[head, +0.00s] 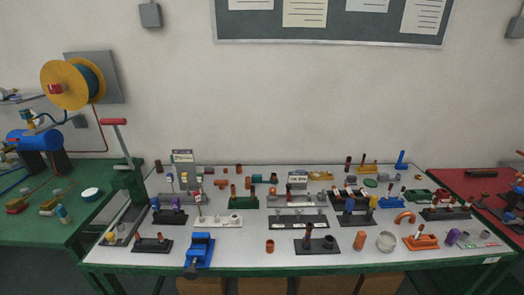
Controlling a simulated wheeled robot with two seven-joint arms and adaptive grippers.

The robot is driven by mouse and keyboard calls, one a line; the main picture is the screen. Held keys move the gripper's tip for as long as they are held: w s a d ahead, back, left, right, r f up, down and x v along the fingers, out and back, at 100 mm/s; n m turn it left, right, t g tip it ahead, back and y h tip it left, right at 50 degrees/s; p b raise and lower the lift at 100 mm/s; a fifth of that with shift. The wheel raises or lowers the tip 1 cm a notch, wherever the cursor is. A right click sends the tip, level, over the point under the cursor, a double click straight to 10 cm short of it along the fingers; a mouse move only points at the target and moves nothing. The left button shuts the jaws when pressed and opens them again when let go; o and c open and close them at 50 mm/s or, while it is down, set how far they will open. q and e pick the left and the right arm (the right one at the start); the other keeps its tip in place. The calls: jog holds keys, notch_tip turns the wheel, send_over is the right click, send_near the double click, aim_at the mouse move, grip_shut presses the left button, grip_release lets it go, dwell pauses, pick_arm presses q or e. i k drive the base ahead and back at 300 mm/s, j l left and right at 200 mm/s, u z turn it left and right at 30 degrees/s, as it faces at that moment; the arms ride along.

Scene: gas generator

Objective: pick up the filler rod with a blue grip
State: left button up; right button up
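I cannot make out a filler rod with a blue grip for certain; the small parts on the table are too fine to tell. Small upright blue pieces show on a dark block (358,219) right of centre and on another dark block (170,217) at the left. A blue upright piece (401,160) stands at the back right. Neither of my grippers is in the head view.
The white-topped table (225,258) with a green edge is crowded with small fixtures. A blue vise (200,249) sits at its front edge. A lever press (127,178) stands at the left. Green and red benches flank the table.

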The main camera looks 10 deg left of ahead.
aim_at(169, 176)
jog(key=u, duration=1.25)
